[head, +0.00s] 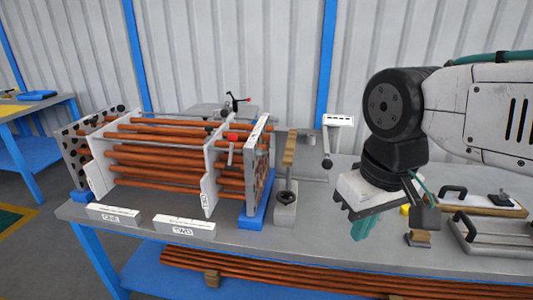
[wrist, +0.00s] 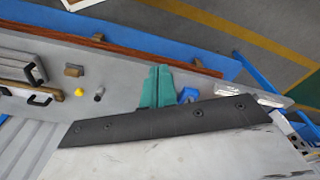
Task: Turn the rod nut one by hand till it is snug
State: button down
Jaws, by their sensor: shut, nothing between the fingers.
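A flanged tube bundle stands on the left of the bench in the head view, with copper tubes (head: 165,156) running through pale upright plates. A few grey rods (head: 155,138) run along with the tubes. Small dark spots show on the left end plate (head: 75,155), too small to tell nuts from holes. I cannot pick out rod nut one. My gripper (head: 362,228) points down over the bench, right of the bundle and apart from it. In the wrist view its teal fingers (wrist: 157,88) are together with nothing between them.
Labels ONE (head: 115,216) and TWO (head: 187,228) stand at the bench's front edge. A wooden-topped post (head: 286,190) stands between bundle and gripper. Handled trays (head: 480,201), a yellow piece (wrist: 79,92) and a small wooden-topped block (head: 419,238) lie on the right. Copper tubes (head: 270,272) lie on the blue shelf below.

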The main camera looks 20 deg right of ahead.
aim_at(259, 153)
jog(key=u, duration=0.55)
jog(key=k, duration=1.3)
jog(key=u, duration=1.1)
jog(key=i, duration=1.65)
jog(key=z, duration=0.85)
jog(key=i, duration=0.8)
jog(key=z, duration=0.75)
